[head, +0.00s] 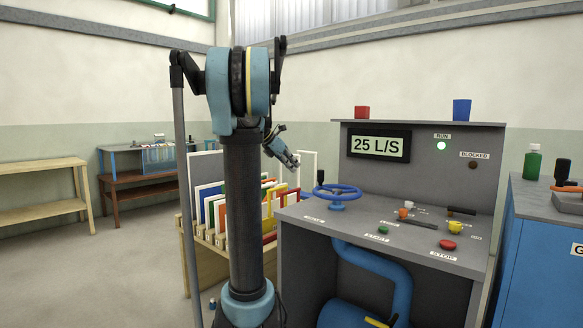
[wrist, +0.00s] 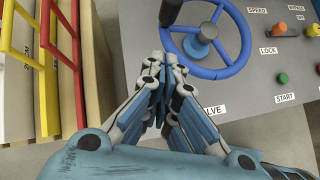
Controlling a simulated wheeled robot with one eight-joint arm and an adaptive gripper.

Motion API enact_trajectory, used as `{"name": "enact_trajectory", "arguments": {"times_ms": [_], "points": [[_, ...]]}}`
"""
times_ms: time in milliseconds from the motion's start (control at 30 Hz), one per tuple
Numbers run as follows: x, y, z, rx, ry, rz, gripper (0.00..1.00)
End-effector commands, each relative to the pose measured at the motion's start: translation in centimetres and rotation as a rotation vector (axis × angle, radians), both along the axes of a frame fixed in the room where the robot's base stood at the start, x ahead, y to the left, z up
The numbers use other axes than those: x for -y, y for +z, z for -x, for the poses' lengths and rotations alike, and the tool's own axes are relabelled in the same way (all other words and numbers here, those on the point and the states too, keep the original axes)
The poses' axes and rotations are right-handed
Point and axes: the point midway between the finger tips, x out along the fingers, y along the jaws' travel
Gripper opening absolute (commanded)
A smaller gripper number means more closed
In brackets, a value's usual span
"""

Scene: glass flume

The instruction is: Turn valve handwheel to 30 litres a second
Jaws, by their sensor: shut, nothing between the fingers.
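The blue valve handwheel (head: 337,193) lies on the left end of the grey control desk. In the wrist view the handwheel (wrist: 240,60) shows its spokes and grey-blue hub, with a dark-handled knob at its left rim. My gripper (head: 295,162) is above and to the left of the handwheel in the head view. In the wrist view my gripper (wrist: 162,60) is shut and empty, its fingertips appearing by the wheel's left rim; I cannot tell whether they touch. The display (head: 379,145) reads 25 L/S.
The green RUN lamp (head: 441,146) is lit. Start button (head: 383,230), stop button (head: 448,244) and a yellow knob (head: 455,227) sit right of the wheel. A rack of coloured frames (head: 215,205) stands left of the desk. A blue cabinet (head: 540,240) stands at right.

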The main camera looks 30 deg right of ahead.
Motion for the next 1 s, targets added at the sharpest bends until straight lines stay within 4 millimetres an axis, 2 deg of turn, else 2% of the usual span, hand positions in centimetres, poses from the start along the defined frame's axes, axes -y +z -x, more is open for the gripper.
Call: {"name": "enact_trajectory", "arguments": {"times_ms": [400, 500, 700, 1000], "points": [[5.3, -5.0, -0.2, 0.001, -0.003, 0.000, 0.00], [6.8, -4.9, -0.3, 0.002, -0.002, 0.000, 0.00], [8.5, -4.9, -0.4, 0.001, -0.001, 0.000, 0.00], [8.8, -4.8, -0.5, 0.001, 0.000, 0.000, 0.00]]}}
